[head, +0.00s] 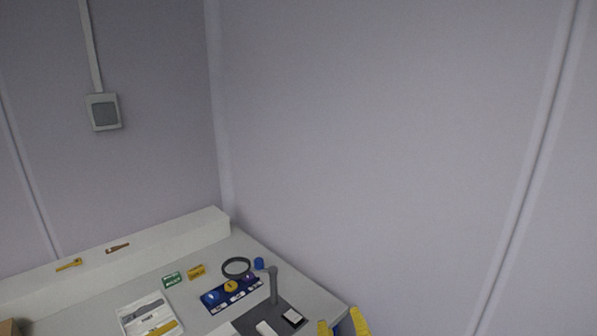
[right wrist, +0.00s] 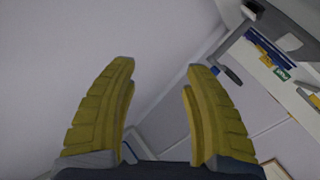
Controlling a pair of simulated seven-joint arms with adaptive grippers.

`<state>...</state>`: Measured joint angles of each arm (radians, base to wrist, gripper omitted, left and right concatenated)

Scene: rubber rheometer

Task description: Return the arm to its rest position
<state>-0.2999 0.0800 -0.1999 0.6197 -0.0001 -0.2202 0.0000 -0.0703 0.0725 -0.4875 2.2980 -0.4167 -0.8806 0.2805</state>
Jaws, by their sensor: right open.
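My right gripper (head: 342,323) shows as two yellow fingertips at the bottom edge of the head view, by the right corner of the table. In the right wrist view my right gripper (right wrist: 160,85) has its two yellow fingers spread wide with nothing between them. Past the fingers are plain wall and, to the right, the table seen tilted. My left gripper is in neither view.
The white table (head: 84,322) holds a dark stand with a post (head: 273,285), a blue panel (head: 217,298), a black ring (head: 237,267), green (head: 174,279) and orange (head: 196,271) boxes, and a white tray (head: 128,312). A raised ledge (head: 150,250) runs along the back. Walls enclose the corner.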

